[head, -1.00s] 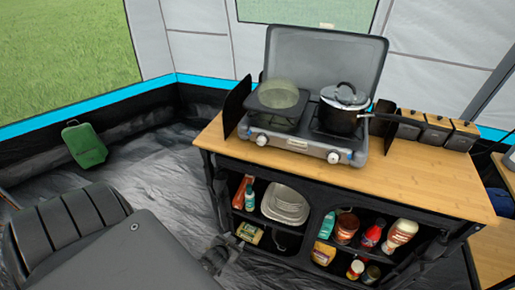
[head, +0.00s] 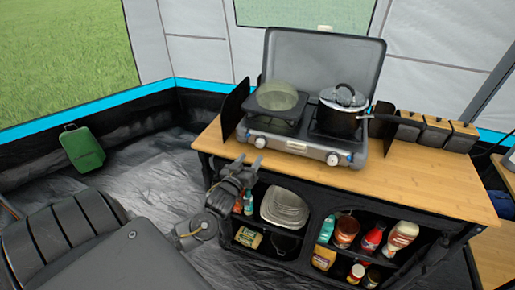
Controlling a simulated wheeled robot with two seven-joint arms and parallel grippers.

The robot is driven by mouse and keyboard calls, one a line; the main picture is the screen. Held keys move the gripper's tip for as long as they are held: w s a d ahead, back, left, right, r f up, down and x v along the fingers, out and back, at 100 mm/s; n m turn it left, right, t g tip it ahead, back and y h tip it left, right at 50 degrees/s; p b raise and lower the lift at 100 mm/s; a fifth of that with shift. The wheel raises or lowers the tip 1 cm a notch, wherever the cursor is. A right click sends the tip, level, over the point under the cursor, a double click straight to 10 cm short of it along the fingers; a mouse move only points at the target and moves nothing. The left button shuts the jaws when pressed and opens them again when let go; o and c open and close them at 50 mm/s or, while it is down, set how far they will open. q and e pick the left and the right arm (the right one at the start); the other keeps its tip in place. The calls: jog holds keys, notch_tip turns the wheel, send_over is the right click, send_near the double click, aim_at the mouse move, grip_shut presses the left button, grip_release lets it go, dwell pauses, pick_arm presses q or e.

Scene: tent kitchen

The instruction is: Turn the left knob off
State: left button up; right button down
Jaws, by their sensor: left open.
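A two-burner camp stove (head: 297,143) with a raised lid stands on the wooden-topped cabinet. Its right knob (head: 333,159) shows on the front panel. My right gripper is not in view.
Black canisters (head: 436,134) stand right of the stove. Open shelves below hold plates (head: 284,208) and bottles. The counter's front right is clear.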

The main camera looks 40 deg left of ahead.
aim_at(259, 146)
pick_arm(q)
jog(key=x, duration=0.5)
jog(key=shift+w+a+p, duration=0.1)
jog(key=shift+w+p, duration=0.2)
jog(key=shift+w, duration=0.1)
jog(key=shift+w+a, duration=0.15)
jog(key=shift+w, duration=0.4)
jog(key=c, duration=1)
jog(key=shift+o, duration=0.2)
